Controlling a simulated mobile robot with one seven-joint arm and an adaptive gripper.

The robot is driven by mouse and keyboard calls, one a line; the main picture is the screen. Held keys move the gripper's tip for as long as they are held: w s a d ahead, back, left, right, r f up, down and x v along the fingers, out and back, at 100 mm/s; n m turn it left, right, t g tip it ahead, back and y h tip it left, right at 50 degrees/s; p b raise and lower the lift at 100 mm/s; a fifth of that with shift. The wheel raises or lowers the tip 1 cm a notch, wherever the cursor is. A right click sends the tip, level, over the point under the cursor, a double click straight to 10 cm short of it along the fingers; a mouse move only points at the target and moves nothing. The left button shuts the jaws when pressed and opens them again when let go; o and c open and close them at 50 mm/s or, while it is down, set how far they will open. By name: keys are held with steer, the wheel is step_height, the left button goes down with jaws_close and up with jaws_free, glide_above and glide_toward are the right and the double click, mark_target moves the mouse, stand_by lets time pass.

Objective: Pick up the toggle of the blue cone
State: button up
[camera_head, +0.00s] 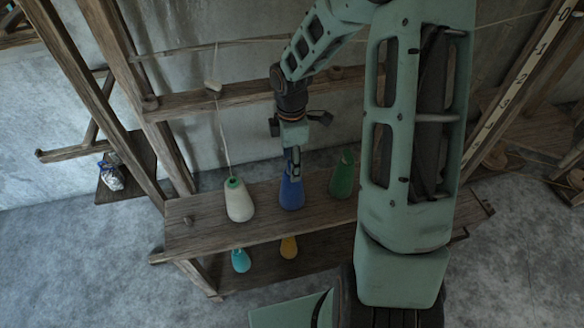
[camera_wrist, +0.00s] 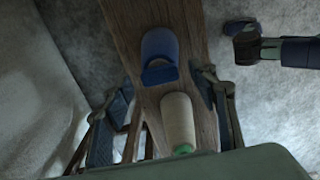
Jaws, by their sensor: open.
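The blue cone (camera_head: 291,195) stands upright on the upper wooden shelf between a white cone and a green cone. My gripper (camera_head: 293,161) points down just above its top and partly covers it. In the wrist view the blue cone (camera_wrist: 158,45) lies beyond the open fingers of my gripper (camera_wrist: 160,89). A dark blue flat-edged piece (camera_wrist: 160,75) shows at the near end of the cone; I cannot tell whether it is the toggle. No toggle of the blue cone shows clearly in the head view. Nothing is seen held between the fingers.
The white cone (camera_head: 239,201) is close on the left, its thread running up to a small pale piece (camera_head: 213,88) at a crossbeam. The green cone (camera_head: 342,175) is close on the right. Teal (camera_head: 241,261) and yellow (camera_head: 289,248) cones sit below. Loom posts (camera_head: 130,90) stand left.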

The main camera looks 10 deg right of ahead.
steer(key=shift+f, duration=0.4)
steer(key=shift+c, duration=0.5)
steer(key=c, duration=0.8)
steer(key=shift+o, duration=0.2)
steer(key=shift+r, duration=0.15)
steer(key=shift+r, duration=0.6)
steer(key=s+r+p, duration=0.3)
steer(key=s+r, duration=0.8)
steer(key=s, duration=0.3)
steer(key=shift+r, duration=0.3)
